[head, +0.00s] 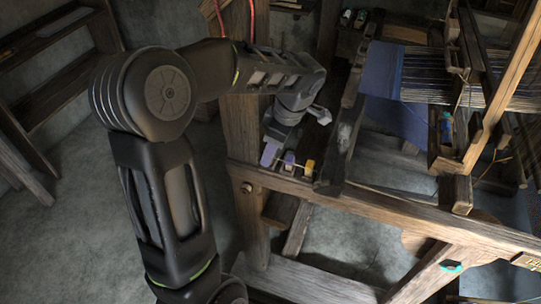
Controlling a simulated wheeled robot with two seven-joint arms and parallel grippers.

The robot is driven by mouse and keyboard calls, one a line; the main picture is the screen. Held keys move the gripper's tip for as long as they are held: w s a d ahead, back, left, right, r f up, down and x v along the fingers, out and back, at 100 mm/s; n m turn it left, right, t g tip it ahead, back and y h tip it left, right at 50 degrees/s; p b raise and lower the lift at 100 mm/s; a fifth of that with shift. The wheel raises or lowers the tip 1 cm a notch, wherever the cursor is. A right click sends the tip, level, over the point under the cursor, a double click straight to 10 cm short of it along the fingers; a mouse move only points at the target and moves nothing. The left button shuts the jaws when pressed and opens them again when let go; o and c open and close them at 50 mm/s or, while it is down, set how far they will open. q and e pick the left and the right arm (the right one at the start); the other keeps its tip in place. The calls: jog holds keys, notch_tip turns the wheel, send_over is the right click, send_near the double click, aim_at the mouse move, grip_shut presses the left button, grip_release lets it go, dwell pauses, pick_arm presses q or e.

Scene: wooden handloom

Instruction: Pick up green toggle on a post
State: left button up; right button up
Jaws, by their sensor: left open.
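A small teal-green piece (452,266) shows at the lower right, on the loom's lower timber near a slanting brace. It is the only clearly green toggle-like thing I see, and its exact shape is too small to tell. My left gripper (283,138) points down at the near left corner of the loom, far to the left of the green piece. It is open, and I see nothing held in it. My right gripper is out of view.
A thick upright post (246,170) stands just left of my left gripper. A long horizontal beam (390,205) runs right from it. Blue cloth (381,70) and warp threads (440,75) lie behind. A wooden rack (50,60) stands at the left. The floor at left is clear.

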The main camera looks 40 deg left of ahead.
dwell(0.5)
pick_arm(q)
grip_shut()
dwell(0.3)
